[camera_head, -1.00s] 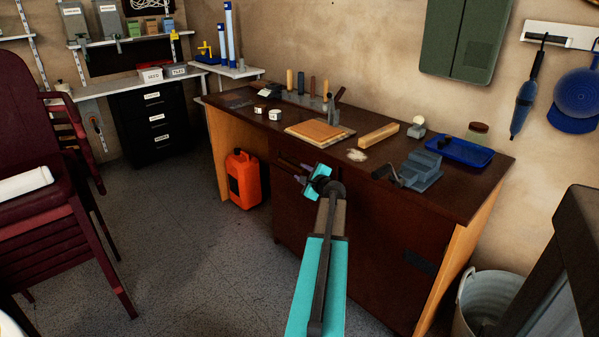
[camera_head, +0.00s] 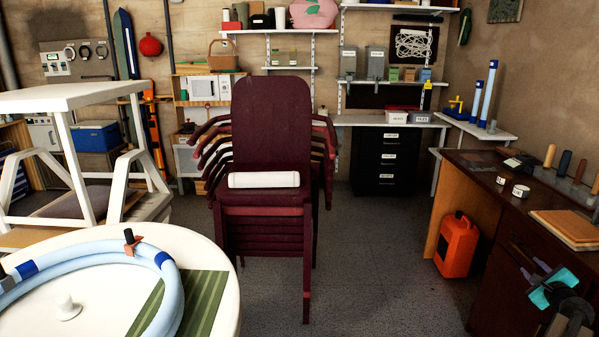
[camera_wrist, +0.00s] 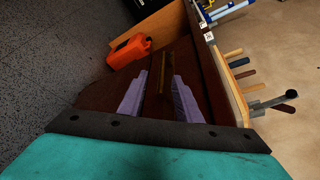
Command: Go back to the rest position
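My gripper (camera_head: 533,270) is at the lower right of the head view, in front of the dark brown workbench (camera_head: 500,235). In the wrist view, the two purple fingers of my gripper (camera_wrist: 160,76) stand apart with nothing held between them. A thin brownish bar (camera_wrist: 161,70) on the dark bench front shows in the gap, beyond the fingers; I cannot tell whether they touch the bench. No tilt door can be made out.
An orange canister (camera_head: 457,245) stands on the floor beside the bench. Stacked maroon chairs (camera_head: 270,125) with a white roll (camera_head: 264,180) are ahead. A round white table (camera_head: 90,310) with a blue hose (camera_head: 165,290) is at left. Grey floor (camera_head: 375,260) is free between chairs and bench.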

